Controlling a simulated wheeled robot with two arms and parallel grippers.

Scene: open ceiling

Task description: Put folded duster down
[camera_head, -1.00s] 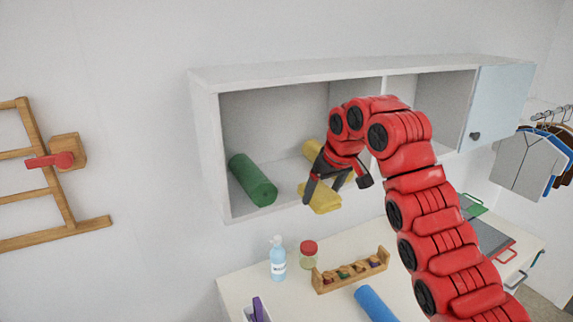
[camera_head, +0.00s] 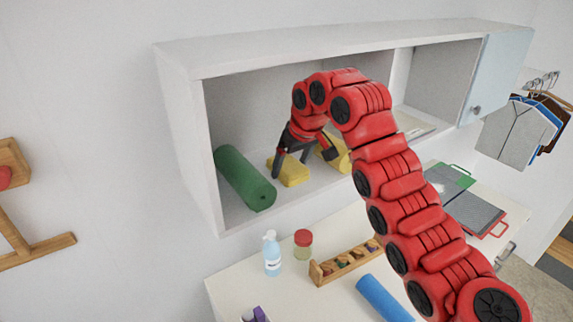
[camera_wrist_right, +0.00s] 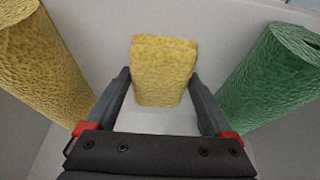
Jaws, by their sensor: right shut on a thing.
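The folded duster (camera_head: 291,172), a small yellow cloth block, is inside the left compartment of the white wall shelf (camera_head: 222,217). It lies between a green roll (camera_head: 244,180) on its left and a yellow roll (camera_head: 341,160) on its right, mostly hidden behind my arm. My right gripper (camera_head: 302,166) is shut on the duster. In the right wrist view the duster (camera_wrist_right: 163,70) shows between the two fingers (camera_wrist_right: 163,95), with the rolls on either side. I cannot tell whether the duster touches the shelf floor. My left gripper is not in view.
The shelf's side wall, divider and top enclose the compartment. Clothes (camera_head: 519,135) hang at the right.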

